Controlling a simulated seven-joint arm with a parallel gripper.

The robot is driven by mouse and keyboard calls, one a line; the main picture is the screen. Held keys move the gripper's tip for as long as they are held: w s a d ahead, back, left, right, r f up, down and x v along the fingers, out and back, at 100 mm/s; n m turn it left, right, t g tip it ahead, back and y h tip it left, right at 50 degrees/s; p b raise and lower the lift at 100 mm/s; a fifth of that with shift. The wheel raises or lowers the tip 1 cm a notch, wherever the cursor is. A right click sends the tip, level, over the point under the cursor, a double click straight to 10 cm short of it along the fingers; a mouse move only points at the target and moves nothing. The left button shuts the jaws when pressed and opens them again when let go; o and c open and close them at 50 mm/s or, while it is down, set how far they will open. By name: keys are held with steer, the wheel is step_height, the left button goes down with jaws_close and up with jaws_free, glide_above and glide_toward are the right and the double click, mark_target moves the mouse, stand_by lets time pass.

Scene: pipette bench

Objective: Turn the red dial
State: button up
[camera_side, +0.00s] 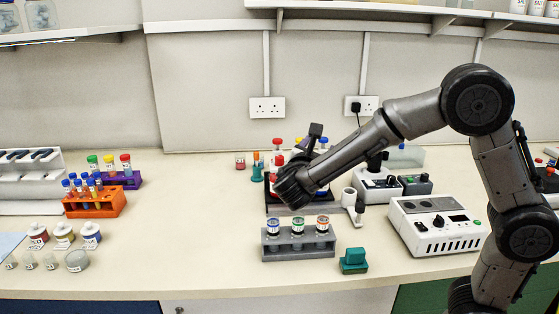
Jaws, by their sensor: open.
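A grey block (298,246) stands on the bench at the centre front, with three round dial-like pieces along its top. My gripper (288,192) is above and behind the block, apart from the dials. It is open; its fingertips are hard to make out against the dark things behind it.
A teal piece (353,261) lies right of the block. A white device (437,226) with a black knob stands farther right. An orange rack (95,202) of tubes and several small jars are at the left. Bare bench lies between the jars and the block.

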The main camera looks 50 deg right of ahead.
mark_target(279, 162)
steer(key=w+a+f+n+t+y, duration=0.1)
steer(key=w+a+f+n+t, duration=0.3)
steer(key=w+a+f+n, duration=0.35)
steer(key=shift+m, duration=0.85)
steer(key=x, duration=0.4)
steer(key=f+x, duration=0.1)
steer(key=x, duration=0.7)
steer(key=shift+d+f, duration=0.35)
steer(key=shift+d, duration=0.15)
jaws_close()
